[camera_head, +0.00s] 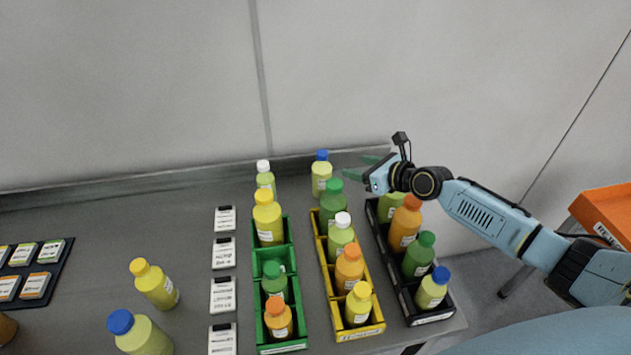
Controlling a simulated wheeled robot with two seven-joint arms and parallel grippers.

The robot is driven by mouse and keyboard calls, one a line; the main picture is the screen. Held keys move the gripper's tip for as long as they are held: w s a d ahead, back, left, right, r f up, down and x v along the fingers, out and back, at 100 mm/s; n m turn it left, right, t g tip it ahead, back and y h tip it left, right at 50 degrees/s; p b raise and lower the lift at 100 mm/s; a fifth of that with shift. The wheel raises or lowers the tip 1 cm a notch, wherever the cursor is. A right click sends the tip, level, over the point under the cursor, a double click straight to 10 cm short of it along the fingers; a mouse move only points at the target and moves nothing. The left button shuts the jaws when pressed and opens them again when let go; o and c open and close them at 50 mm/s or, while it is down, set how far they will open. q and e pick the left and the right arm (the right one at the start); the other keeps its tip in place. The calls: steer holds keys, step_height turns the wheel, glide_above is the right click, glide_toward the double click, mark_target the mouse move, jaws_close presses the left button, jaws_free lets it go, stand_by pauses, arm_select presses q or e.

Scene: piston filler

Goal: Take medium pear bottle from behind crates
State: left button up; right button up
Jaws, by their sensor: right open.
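Two bottles of pale yellow-green juice stand upright behind the crates, near the wall. One is a slimmer bottle with a white cap (265,180), behind the green crate. The other is a wider bottle with a blue cap (321,177), behind the yellow crate. Their labels are too small to read, so I cannot tell which is the medium pear bottle. My right gripper (359,169) is open and empty, just right of the blue-capped bottle, its fingers pointing left towards it. They appear apart from the bottle. My left gripper is not in view.
A green crate (258,258), a yellow crate (330,282) and a black crate (384,243) hold bottles with several cap colours. Two loose bottles, yellow-capped (157,286) and blue-capped (145,337), stand left, beside a column of white tags (224,253). The back-left table is clear.

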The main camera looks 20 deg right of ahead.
steer(key=b, duration=0.2)
glide_toward(326, 159)
steer(key=x, duration=0.4)
steer(key=shift+b+x, duration=1.75)
steer(key=shift+x, duration=1.1)
steer(key=shift+d, duration=0.1)
steer(key=shift+c, duration=0.5)
steer(key=shift+s+f, duration=0.1)
jaws_close()
